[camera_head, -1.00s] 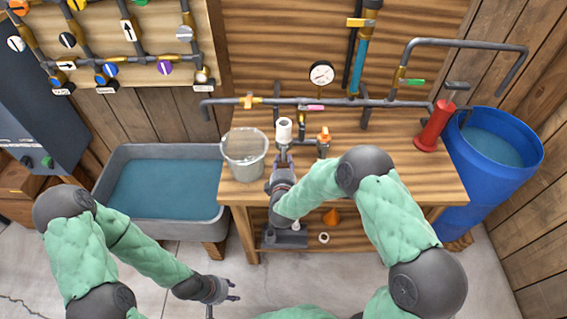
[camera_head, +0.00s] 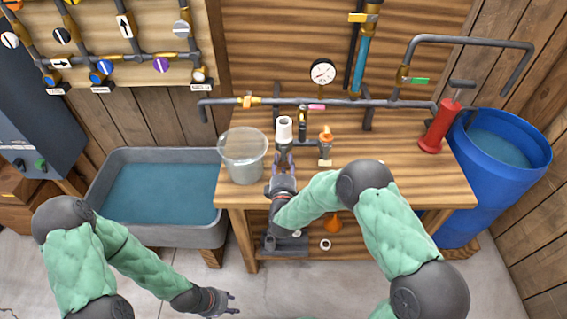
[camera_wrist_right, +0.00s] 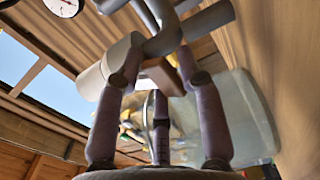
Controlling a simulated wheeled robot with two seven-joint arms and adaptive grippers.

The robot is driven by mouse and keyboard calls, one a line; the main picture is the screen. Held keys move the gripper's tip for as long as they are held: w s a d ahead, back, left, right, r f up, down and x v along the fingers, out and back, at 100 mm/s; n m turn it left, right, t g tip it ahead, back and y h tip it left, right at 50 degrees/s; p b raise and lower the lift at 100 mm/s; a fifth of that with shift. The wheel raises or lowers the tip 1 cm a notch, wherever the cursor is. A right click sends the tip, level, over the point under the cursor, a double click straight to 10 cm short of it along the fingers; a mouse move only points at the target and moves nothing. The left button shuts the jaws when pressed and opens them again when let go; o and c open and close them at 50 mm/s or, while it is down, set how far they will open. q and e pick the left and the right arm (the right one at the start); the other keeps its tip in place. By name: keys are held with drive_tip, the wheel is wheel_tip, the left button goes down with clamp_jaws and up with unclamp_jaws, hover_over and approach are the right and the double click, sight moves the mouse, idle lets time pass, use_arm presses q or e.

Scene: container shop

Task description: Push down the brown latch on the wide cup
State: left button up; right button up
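The wide cup (camera_head: 284,128) appears to be the white, upright fitting on the pipework at the back of the bench. It is partly visible above my right gripper (camera_head: 284,163). In the right wrist view a small brown block (camera_wrist_right: 163,76), which looks like the latch, shows between the fingertips against grey pipe parts. I cannot tell whether the fingers touch it. My left gripper (camera_head: 235,303) hangs low over the floor, open and empty.
A translucent bucket (camera_head: 243,157) stands on the bench (camera_head: 420,187) left of my right gripper. An orange-topped fitting (camera_head: 326,140) is close on its right. A red pump (camera_head: 436,130) and blue barrel (camera_head: 513,190) are further right. A grey water trough (camera_head: 150,234) is left.

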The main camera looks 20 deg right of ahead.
drive_tip(key=shift+o, duration=0.6)
drive_tip(key=shift+s, duration=0.1)
drive_tip(key=v, duration=1.2)
drive_tip(key=shift+f, duration=0.15)
